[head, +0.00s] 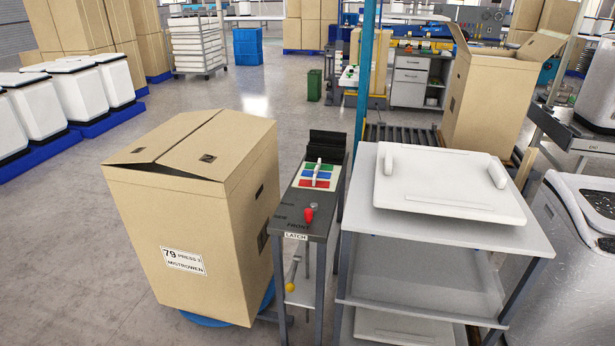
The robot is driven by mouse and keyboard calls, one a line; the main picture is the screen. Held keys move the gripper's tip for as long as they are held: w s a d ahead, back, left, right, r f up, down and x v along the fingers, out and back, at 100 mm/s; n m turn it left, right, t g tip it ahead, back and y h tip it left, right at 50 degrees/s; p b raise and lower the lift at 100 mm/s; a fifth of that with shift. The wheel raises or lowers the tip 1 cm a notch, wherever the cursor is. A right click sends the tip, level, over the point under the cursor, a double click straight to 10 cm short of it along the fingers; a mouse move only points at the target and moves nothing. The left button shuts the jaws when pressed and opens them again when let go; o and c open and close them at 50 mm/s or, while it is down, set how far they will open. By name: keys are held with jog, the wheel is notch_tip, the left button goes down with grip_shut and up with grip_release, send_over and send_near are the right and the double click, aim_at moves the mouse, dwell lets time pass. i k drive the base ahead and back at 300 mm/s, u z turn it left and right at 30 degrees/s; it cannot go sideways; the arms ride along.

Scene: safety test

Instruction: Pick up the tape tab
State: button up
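No piece is plainly recognisable as the tape tab. A narrow dark-topped stand (327,223) marked "LATCH" and "FRONT" is in the middle of the head view. On it lies a panel of coloured squares (322,183) in red, blue and green. A small white upright piece (317,169) is at this panel; I cannot tell whether it is the tape tab. A red knob (308,214) sits nearer the stand's front edge. My gripper is not in view.
A large cardboard box (215,235) with partly raised flaps stands close left of the stand. A grey shelf table (450,235) bearing a white lid-like panel (450,205) is at the right. An open carton (490,100) stands behind it. Open floor lies beyond the box.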

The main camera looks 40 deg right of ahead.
aim_at(313, 183)
jog(key=i, duration=1.1)
jog(key=u, duration=0.45)
